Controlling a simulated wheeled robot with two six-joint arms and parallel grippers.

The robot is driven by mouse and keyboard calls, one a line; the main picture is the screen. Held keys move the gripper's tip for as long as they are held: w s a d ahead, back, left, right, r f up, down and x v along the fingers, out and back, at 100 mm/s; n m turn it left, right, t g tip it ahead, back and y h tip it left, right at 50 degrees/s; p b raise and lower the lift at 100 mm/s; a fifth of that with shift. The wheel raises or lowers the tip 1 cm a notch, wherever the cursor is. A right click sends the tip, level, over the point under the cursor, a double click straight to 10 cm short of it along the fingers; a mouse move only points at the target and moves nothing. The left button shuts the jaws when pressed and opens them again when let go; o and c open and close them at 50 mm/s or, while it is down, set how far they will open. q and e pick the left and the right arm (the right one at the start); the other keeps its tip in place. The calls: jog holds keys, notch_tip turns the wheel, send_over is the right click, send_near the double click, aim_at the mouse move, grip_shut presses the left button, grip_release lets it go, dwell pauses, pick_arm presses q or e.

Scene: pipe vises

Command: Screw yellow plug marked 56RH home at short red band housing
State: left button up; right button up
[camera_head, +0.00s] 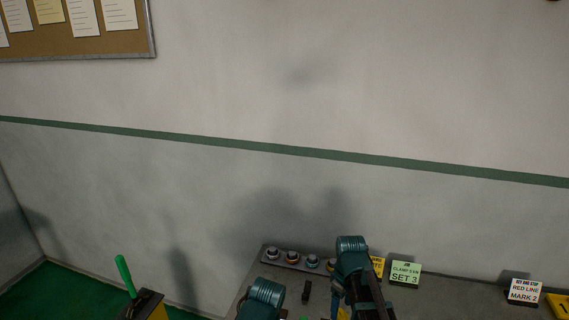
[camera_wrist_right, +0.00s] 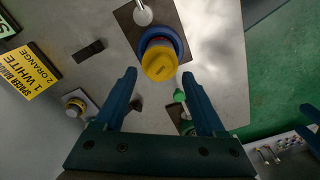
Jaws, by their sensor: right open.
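In the right wrist view, a round yellow plug (camera_wrist_right: 159,64) faces the camera with a blue ring behind it, over a dark plate (camera_wrist_right: 187,22). Its marking is too small to read. My right gripper (camera_wrist_right: 159,79) is open, its two blue fingers spread either side of the plug's near edge; nothing is gripped. I cannot tell whether the fingers reach down to the plug's height. In the head view the right arm comes down over the bench, its fingertips unclear.
Several round fittings sit on a strip (camera_head: 281,262) at the bench's back left. A yellow card (camera_wrist_right: 29,71) and a small green-tipped piece (camera_wrist_right: 179,96) lie near the right gripper.

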jog(key=shift+f, duration=0.1)
jog(key=shift+f+b, duration=1.1)
jog(key=shift+b, duration=0.05)
jog(key=shift+r, duration=0.1)
grip_shut()
jog(key=m, duration=1)
jog(key=shift+m, duration=0.3)
jog(key=m, duration=0.3)
jog(key=shift+m, duration=0.4)
